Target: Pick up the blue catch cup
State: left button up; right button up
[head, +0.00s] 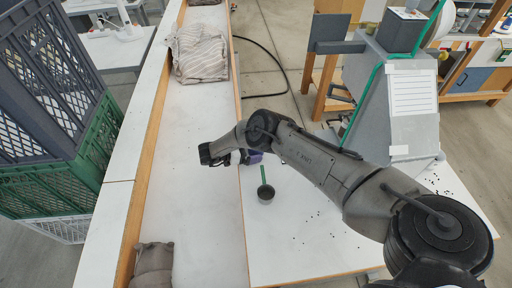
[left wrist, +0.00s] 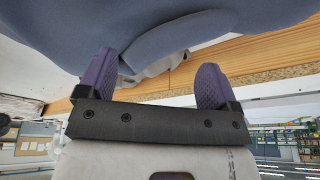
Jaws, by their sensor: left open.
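No plainly blue cup stands out in the head view. A dark grey round cup (head: 266,194) stands on the white table below the arm, with a green strip (head: 263,173) behind it. A small dark blue-purple piece (head: 252,157) shows beside the arm, partly hidden; I cannot tell if it is the catch cup or a gripper part. In the left wrist view my left gripper (left wrist: 157,78) is open, its purple fingers apart. A smooth slate-blue surface (left wrist: 230,32) fills the top behind them; I cannot tell what it is.
A grey press-like machine (head: 395,105) stands at the right. Small dark bits (head: 310,215) lie scattered on the white table (head: 290,255). Striped sacks (head: 200,52) lie on the long white surface at left, mostly bare between them. Stacked crates (head: 50,120) stand further left.

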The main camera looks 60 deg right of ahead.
jog(key=c, duration=0.9)
jog(key=shift+r, duration=0.1)
